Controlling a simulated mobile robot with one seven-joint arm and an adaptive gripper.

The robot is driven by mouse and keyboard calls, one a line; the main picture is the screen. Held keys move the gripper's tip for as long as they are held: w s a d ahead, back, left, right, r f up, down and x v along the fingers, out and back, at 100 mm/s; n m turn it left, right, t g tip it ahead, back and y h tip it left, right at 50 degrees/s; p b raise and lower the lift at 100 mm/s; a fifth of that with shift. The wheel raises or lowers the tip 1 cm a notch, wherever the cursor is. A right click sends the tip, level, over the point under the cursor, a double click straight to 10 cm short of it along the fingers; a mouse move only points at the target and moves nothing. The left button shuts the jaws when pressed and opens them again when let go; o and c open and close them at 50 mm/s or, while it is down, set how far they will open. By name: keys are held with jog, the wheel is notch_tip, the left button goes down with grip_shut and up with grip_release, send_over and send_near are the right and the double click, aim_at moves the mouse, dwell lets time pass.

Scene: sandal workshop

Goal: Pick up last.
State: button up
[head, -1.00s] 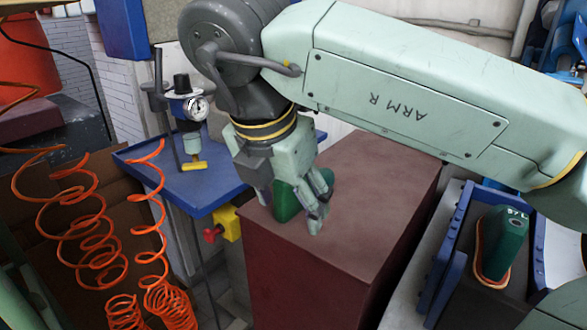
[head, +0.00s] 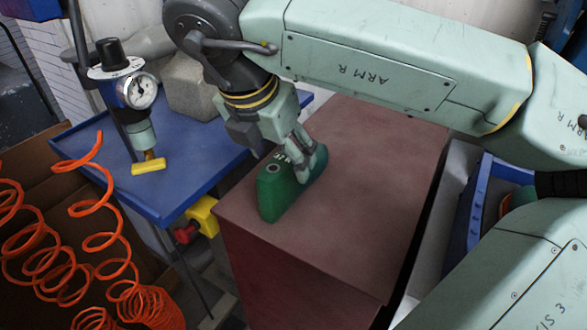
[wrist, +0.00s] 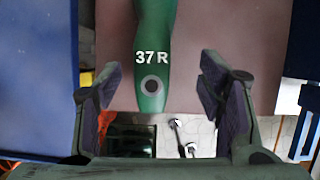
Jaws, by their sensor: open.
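The green last (head: 277,198) lies on the reddish-brown top of a cabinet, near its front left corner. In the wrist view the last (wrist: 152,40) shows "37 R" and a dark round hole, with its narrow end between the fingertips. My gripper (head: 285,158) is open over the last, with fingers on both sides. In the wrist view the gripper (wrist: 158,85) shows a gap on each side of the last. The far part of the last is partly hidden behind a finger in the head view.
The cabinet (head: 370,150) has free room right of the last. A blue table (head: 190,190) with a gauge (head: 140,90) and a grey block (head: 193,88) stands left. Orange coiled hoses (head: 100,240) hang at left. A blue crate (head: 480,205) at right is partly hidden by my arm.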

aim_at(281, 161)
jog(key=shift+a+p+x, duration=0.2)
jog(key=shift+p+x, duration=0.2)
jog(key=shift+x, duration=0.95)
jog(key=shift+a+p+x, duration=0.15)
jog(key=shift+p+x, duration=0.2)
jog(key=shift+x, duration=1)
jog(key=shift+w, duration=0.2)
jog(key=shift+c, duration=0.6)
jog(key=c, duration=1)
jog(key=shift+c, duration=0.7)
jog(key=shift+r, duration=0.2)
